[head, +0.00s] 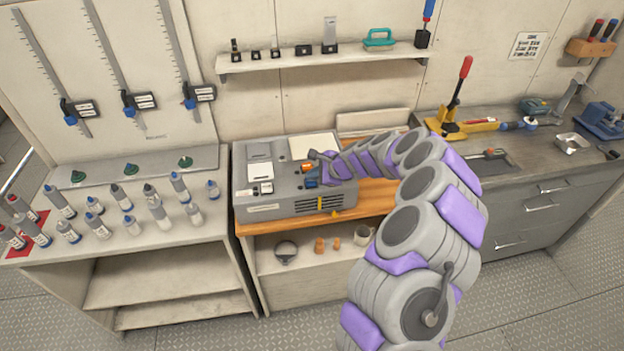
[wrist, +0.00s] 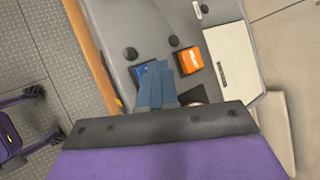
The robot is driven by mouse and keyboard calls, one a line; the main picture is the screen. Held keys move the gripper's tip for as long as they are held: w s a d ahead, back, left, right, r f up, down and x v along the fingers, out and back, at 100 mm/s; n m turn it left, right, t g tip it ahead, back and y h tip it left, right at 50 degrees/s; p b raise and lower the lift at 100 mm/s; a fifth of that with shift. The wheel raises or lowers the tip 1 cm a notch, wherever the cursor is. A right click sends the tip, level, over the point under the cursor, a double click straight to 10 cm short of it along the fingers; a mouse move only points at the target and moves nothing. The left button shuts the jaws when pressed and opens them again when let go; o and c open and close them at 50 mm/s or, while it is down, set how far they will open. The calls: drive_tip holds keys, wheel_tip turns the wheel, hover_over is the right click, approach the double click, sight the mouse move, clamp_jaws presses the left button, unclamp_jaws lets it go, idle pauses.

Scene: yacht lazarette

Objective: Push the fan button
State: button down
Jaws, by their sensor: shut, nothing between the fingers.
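A grey control box (head: 280,207) sits on the wooden bench top. Its top carries an orange button (head: 306,168) and a blue button (head: 311,182); I cannot read which one is marked for the fan. In the wrist view the orange button (wrist: 190,61) is just right of my fingertips, and the blue button (wrist: 142,76) is partly hidden by them. My gripper (wrist: 157,68) is shut and empty, its blue-grey fingers pointing at the box top. In the head view my gripper (head: 316,163) is over the box's right part, small and partly hidden. I cannot tell whether it touches a button.
Black knobs (wrist: 130,54) stand near the fingertips. Several bottles (head: 158,212) stand on the left bench. A shelf (head: 320,60) hangs on the wall behind. A red-handled tool (head: 459,90) stands on the right bench.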

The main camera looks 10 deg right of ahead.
drive_tip(key=shift+a, duration=0.35)
drive_tip(key=shift+d, duration=0.25)
drive_tip(key=shift+f, duration=0.4)
drive_tip(key=shift+r, duration=0.1)
drive_tip(key=shift+a+r+p, duration=0.15)
drive_tip(key=shift+r+p, duration=0.25)
